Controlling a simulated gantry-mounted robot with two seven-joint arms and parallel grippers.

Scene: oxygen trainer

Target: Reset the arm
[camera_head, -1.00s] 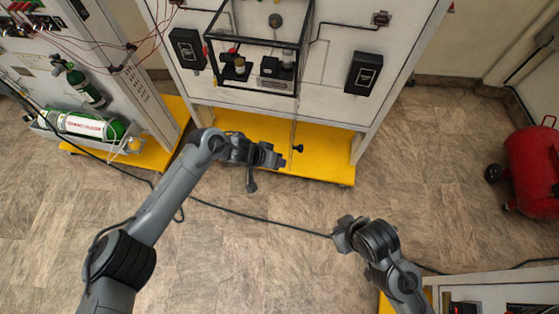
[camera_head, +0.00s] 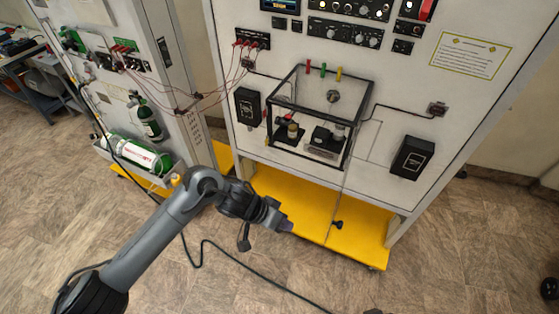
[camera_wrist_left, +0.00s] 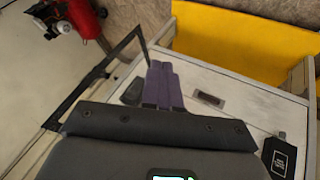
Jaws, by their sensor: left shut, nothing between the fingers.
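My left arm enters the head view from the lower left. Its gripper (camera_head: 287,225) hangs in front of the yellow base (camera_head: 318,212) of the white panel (camera_head: 385,115), left of a small black knob on a thin rod. In the left wrist view, the two purple fingers (camera_wrist_left: 163,85) lie side by side, shut with nothing between them. My right gripper is not in view; only a dark sliver shows at the bottom edge of the head view.
A clear box with a black frame (camera_head: 320,117) sticks out from the panel. A second panel with green cylinders (camera_head: 135,152) stands left. A black cable (camera_head: 245,262) lies on the floor. A red tank (camera_wrist_left: 80,15) shows in the left wrist view. Floor in front is open.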

